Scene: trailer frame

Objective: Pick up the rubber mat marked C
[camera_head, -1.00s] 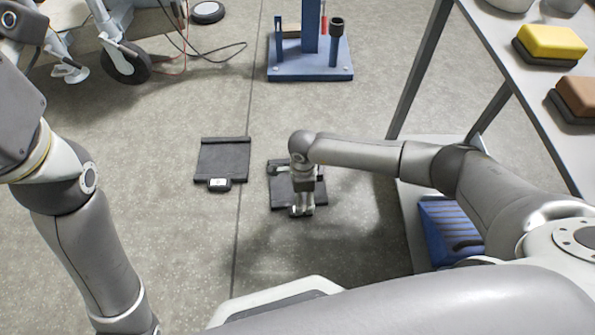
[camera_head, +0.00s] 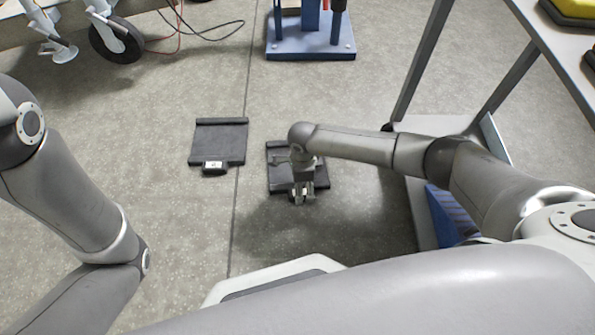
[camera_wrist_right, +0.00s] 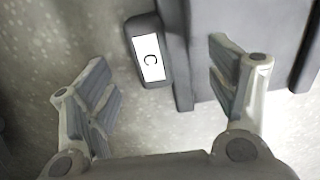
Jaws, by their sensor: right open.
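The dark rubber mat (camera_head: 282,183) lies flat on the floor under my right arm, partly hidden by the wrist. In the right wrist view its dark surface (camera_wrist_right: 245,25) fills the upper right. A black tab (camera_wrist_right: 149,50) with a white label marked C sits at its edge, between the spread fingers. My right gripper (camera_head: 303,196) points down over the mat's near edge. It also shows in the right wrist view (camera_wrist_right: 160,70), open and empty. Whether the fingertips touch the floor cannot be told. My left arm shows at the left, but its gripper is out of view.
A second dark mat (camera_head: 220,142) with a labelled tab lies to the left; its letter is too small to read. A blue stand (camera_head: 310,48) is at the back. A table (camera_head: 553,60) and a blue crate (camera_head: 447,215) are at the right. Floor between is clear.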

